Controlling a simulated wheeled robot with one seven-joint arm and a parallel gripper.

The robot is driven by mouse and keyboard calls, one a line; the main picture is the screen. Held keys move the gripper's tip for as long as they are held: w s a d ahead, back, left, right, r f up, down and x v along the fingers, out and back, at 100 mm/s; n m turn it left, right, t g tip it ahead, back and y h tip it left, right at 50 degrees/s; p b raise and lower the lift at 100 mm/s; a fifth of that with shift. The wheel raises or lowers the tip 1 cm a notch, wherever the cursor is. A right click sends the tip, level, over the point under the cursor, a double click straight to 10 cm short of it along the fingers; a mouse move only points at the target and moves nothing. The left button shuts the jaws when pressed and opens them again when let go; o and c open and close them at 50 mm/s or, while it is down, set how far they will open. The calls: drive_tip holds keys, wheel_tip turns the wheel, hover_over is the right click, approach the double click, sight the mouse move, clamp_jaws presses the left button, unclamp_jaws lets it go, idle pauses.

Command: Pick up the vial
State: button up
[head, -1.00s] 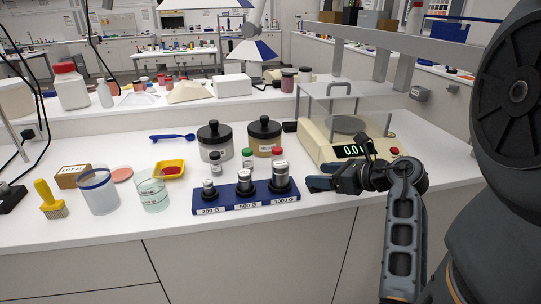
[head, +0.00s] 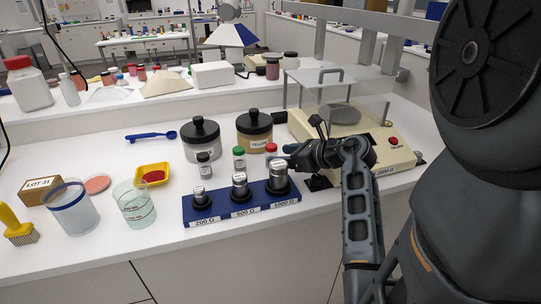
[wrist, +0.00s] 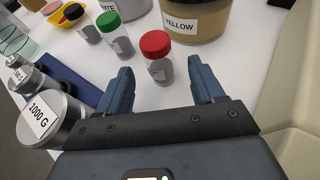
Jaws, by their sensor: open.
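Three small clear vials stand upright in a row on the white bench. One has a red cap (head: 271,148) (wrist: 157,48), one a green cap (head: 239,153) (wrist: 109,29), and one a black cap (head: 204,159) (wrist: 82,20). My gripper (head: 287,157) is just right of the red-capped vial in the head view. In the wrist view my gripper (wrist: 160,68) is open and empty, its two blue fingers either side of the line to the red-capped vial. That vial stands at about the fingertips. I cannot tell whether it is between them or just beyond.
A blue weight rack (head: 243,211) with three metal weights is close in front of the vials. Behind stand a YELLOW jar (head: 254,132) and a pale jar (head: 200,140). A balance (head: 386,150) is at right. A beaker (head: 134,205) and yellow dish (head: 152,176) are left.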

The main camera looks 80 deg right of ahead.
drive_tip(key=shift+x, duration=3.45)
drive_tip(key=shift+c, duration=0.2)
drive_tip(key=c, duration=1)
drive_tip(key=shift+r, duration=4.95)
